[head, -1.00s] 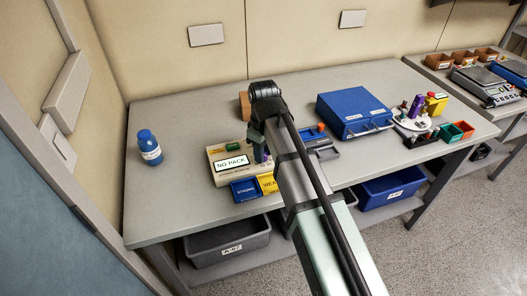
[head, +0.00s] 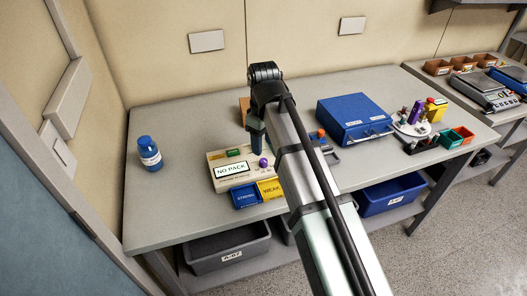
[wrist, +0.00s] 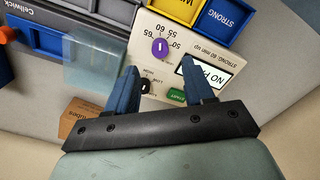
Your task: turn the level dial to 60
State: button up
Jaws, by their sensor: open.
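The cream pump (head: 218,160) stands on the bench with a display (head: 230,170) reading NO PACK. Its purple level dial (head: 263,162) is at the right of its face. In the wrist view the dial (wrist: 160,47) shows upside down, with numbers from 50 to 65 around it; I cannot tell exactly which number its mark points to. My gripper (wrist: 159,68) is open and empty, its blue fingers apart on either side of the dial's line, clear of it. In the head view the gripper (head: 257,145) is above the pump, behind the dial.
Blue STRONG (head: 245,196) and yellow WEAK (head: 270,189) bins sit at the pump's front. A green START button (wrist: 177,95) and a small black knob (wrist: 146,87) lie near my fingers. A blue case (head: 352,118) stands right; a blue bottle (head: 149,153) stands left.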

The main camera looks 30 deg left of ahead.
aim_at(264, 160)
notch_tip(264, 160, up, 7)
dwell(0.4)
dwell(0.4)
